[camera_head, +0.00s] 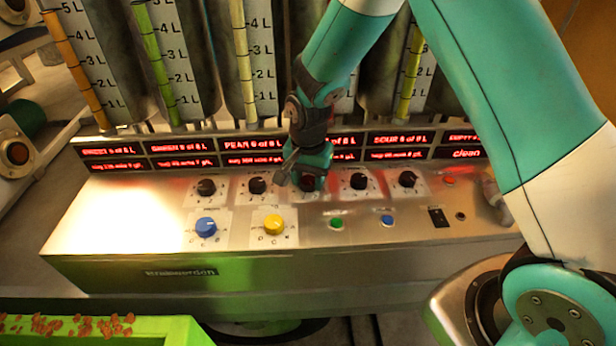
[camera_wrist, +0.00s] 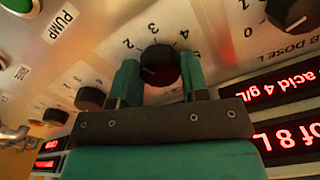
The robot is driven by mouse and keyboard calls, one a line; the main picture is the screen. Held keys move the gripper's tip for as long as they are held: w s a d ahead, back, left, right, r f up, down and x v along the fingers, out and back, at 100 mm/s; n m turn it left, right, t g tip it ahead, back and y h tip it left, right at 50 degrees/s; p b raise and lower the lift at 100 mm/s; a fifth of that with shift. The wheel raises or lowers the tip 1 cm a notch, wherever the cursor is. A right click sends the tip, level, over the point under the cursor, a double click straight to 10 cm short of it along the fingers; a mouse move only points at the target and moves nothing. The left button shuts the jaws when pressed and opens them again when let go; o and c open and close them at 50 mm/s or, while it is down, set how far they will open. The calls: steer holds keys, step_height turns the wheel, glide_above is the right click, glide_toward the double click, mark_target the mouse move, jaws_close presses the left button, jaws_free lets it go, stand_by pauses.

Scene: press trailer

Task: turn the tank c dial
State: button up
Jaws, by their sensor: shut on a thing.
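My gripper (camera_head: 311,180) is over the third of a row of black dials on the metal panel, hiding most of that dial in the head view. In the wrist view my gripper (camera_wrist: 160,78) has its teal fingers on either side of a black dial (camera_wrist: 160,66), shut on it. The figures 2, 3, 4 and 5 show on the scale around it. Its name label is hidden, so I cannot read "C". The neighbouring dial (camera_wrist: 290,10) is marked "B DOSE L" in the wrist view.
Other black dials (camera_head: 257,185) (camera_head: 358,181) stand close on both sides. A blue knob (camera_head: 206,227), a yellow knob (camera_head: 274,224) and a green button (camera_head: 337,223) are in front. Red displays (camera_head: 251,143) and tall tanks stand behind. A green tray (camera_head: 170,331) is at lower left.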

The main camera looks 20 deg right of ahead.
mark_target(309, 180)
steer(key=shift+w+r, duration=0.1)
steer(key=o, duration=0.9)
step_height(309, 180, up, 17)
steer(key=shift+r+b, duration=0.2)
steer(key=shift+b, duration=0.4)
steer(key=s+a+r+n+y, duration=0.1)
steer(key=s+n, duration=0.4)
steer(key=s, duration=0.3)
steer(key=s+a+r+n+y, duration=0.1)
steer(key=s+a+n, duration=0.1)
steer(key=s+n, duration=0.3)
steer(key=s+a+r+n+y, duration=0.1)
steer(key=s+n, duration=0.4)
steer(key=s, duration=0.7)
steer(key=shift+a+r+y, duration=0.3)
steer(key=shift+r+y, duration=0.1)
steer(key=shift+y, duration=0.2)
